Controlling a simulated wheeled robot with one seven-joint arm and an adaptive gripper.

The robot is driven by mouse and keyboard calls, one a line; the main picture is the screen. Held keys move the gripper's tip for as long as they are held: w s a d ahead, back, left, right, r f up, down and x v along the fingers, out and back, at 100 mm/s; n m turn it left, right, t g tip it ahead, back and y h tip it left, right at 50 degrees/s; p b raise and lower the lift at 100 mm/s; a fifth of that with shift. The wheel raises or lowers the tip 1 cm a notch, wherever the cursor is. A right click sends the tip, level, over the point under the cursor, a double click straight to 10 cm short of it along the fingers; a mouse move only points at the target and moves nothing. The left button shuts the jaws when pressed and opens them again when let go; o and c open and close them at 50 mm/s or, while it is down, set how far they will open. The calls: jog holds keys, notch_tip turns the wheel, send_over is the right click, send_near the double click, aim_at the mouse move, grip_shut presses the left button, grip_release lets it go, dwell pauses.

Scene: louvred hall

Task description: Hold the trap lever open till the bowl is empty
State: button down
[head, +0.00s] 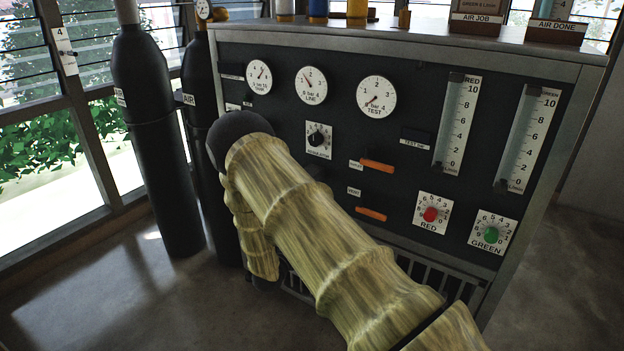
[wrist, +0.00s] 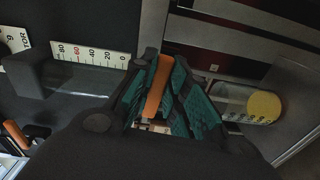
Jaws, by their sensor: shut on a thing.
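In the wrist view an orange lever (wrist: 157,88), which I take to be the trap lever, stands between the teal-padded fingers of my gripper (wrist: 160,95). My gripper is shut on it. To the right of the fingers is a clear, marked cylinder (wrist: 228,97) with a yellow end, likely the bowl; I cannot tell whether the yellow is liquid or a cap, nor the level. In the head view my arm covers the gripper, the lever and the bowl.
A dark panel (head: 270,125) carries gauges, including the TEST gauge (head: 376,97), two orange handles (head: 377,166), a red knob (head: 430,214), a green knob (head: 491,235) and two tall flow tubes (head: 455,125). Dark gas cylinders (head: 155,150) stand left. A scale strip (wrist: 90,54) is left of my fingers.

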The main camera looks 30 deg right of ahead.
jog(key=shift+a+r+n+p, duration=0.1)
jog(key=shift+r+n+p, duration=0.25)
jog(key=shift+r+n, duration=0.25)
jog(key=c, duration=1.3)
grip_release()
jog(key=shift+w+f+b, duration=0.1)
jog(key=shift+f+b, duration=0.25)
jog(key=shift+f, duration=0.05)
jog(key=p+v, duration=0.1)
jog(key=v, duration=0.6)
jog(key=shift+p, duration=0.3)
jog(key=v, duration=1.2)
